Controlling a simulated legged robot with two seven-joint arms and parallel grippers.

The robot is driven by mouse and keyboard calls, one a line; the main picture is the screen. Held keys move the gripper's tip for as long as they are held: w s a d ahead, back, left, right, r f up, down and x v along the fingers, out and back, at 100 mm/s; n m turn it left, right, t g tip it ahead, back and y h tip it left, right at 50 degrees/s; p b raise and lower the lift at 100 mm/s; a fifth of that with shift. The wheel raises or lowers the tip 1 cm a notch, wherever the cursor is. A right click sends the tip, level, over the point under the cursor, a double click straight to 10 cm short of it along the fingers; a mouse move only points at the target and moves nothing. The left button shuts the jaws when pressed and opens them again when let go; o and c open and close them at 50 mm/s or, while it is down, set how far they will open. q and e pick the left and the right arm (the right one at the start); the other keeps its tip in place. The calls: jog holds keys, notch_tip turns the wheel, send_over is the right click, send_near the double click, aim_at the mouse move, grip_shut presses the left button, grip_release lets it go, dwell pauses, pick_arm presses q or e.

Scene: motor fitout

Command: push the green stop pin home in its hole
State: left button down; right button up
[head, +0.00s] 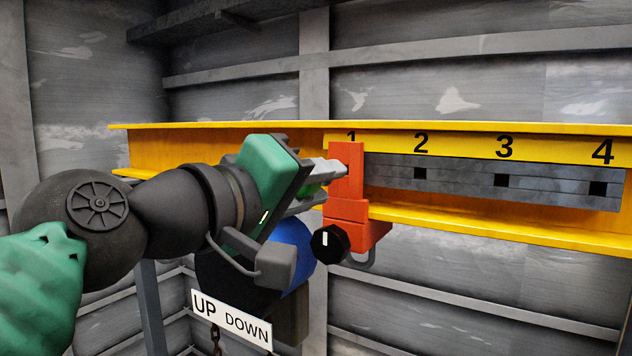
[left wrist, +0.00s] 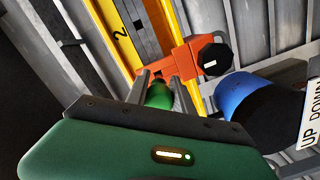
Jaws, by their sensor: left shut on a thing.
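The green stop pin (head: 312,189) is between the fingers of my left gripper (head: 328,176), which is shut on it. In the left wrist view the pin (left wrist: 159,95) shows as a green cylinder between the grey fingers (left wrist: 160,88). The fingers point at the red bracket (head: 346,183) on the yellow beam, close against its left side. The bracket also shows ahead of the pin in the left wrist view (left wrist: 180,62). The pin's far end and its hole are hidden, so I cannot tell how deep it sits. My right gripper is not in view.
The yellow beam (head: 470,223) carries a grey strip (head: 460,178) with square holes under numbers 2, 3 and 4. A black knob (head: 329,243) sticks out low on the bracket. A blue and black motor (head: 297,243) and an UP/DOWN sign (head: 231,318) hang below.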

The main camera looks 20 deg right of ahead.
pick_arm(q)
jog(key=shift+d, duration=0.15)
jog(key=shift+w+d+p, duration=0.3)
jog(key=shift+w+d, duration=0.1)
jog(key=shift+d, duration=0.15)
jog(key=shift+p+x, duration=0.95)
jog(key=shift+x, duration=0.65)
jog(key=c, duration=1)
grip_release()
jog(key=shift+w, duration=0.15)
jog(key=shift+a, duration=0.1)
